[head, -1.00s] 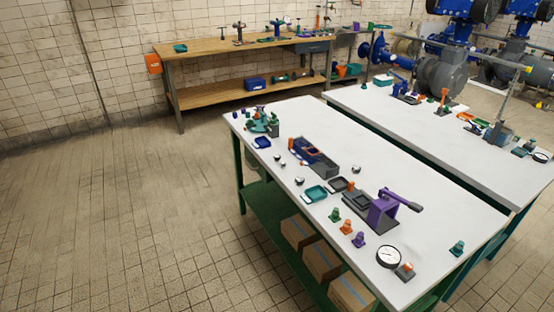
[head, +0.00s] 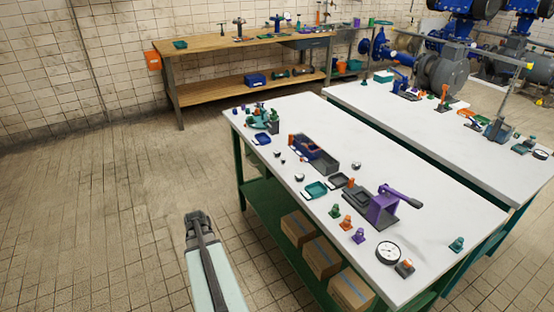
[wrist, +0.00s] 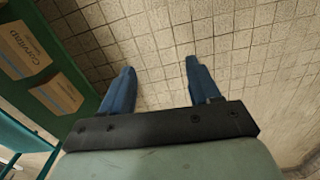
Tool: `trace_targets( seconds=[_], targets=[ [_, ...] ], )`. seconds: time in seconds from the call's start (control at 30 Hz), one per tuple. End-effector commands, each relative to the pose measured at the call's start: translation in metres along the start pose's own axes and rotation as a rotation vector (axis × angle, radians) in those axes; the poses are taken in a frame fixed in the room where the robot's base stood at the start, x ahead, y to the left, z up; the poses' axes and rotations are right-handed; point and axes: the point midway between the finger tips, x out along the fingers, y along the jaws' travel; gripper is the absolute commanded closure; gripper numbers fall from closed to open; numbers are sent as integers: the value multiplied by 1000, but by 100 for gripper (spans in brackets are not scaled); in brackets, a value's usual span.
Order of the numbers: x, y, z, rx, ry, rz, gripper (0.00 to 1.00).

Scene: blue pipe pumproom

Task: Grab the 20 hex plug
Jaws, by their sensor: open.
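No marking that reads 20 is legible, so I cannot tell which piece is the 20 hex plug. Small pieces stand on the near white table (head: 440,205): a green one (head: 335,211), an orange one (head: 347,223), a purple one (head: 359,236) and a teal one (head: 456,244). Small silver pieces, one of them here (head: 299,177), lie farther left. My gripper (head: 197,222) is over the floor, left of the table and apart from these pieces. In the wrist view its two blue fingers (wrist: 158,66) are spread, with only floor tiles between them.
On the near table are a purple press-like tool (head: 383,207), a teal tray (head: 316,190), a dark blue and grey box (head: 315,152) and a round dial gauge (head: 388,253). Cardboard boxes (head: 321,257) sit on the green shelf below. The floor at left is clear.

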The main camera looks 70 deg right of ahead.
Motion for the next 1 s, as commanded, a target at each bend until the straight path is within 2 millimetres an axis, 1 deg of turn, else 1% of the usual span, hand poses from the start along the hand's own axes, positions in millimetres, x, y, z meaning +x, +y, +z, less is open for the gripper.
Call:
trace_targets(
  seconds=[0.03,0.07,0.1,0.27,0.3,0.37,0.4,0.57,0.7,0.77,0.8,0.9,1.0],
  targets=[
    [-13,18,-18,30,27,3,38],
    [-20,27,-27,44,41,5,38],
    [-31,41,-37,65,60,9,38],
    [-75,96,-75,143,131,28,38],
    [-87,110,-84,162,149,33,38],
    [-105,132,-96,192,175,42,38],
    [-117,147,-103,213,192,48,38],
    [-170,206,-128,295,257,79,38],
    [-219,256,-146,371,311,107,38],
    [-241,274,-153,402,331,119,38],
    [-255,286,-157,423,345,127,38],
    [-286,308,-166,467,373,143,38],
    [-315,322,-178,506,396,158,38]
  ],
)
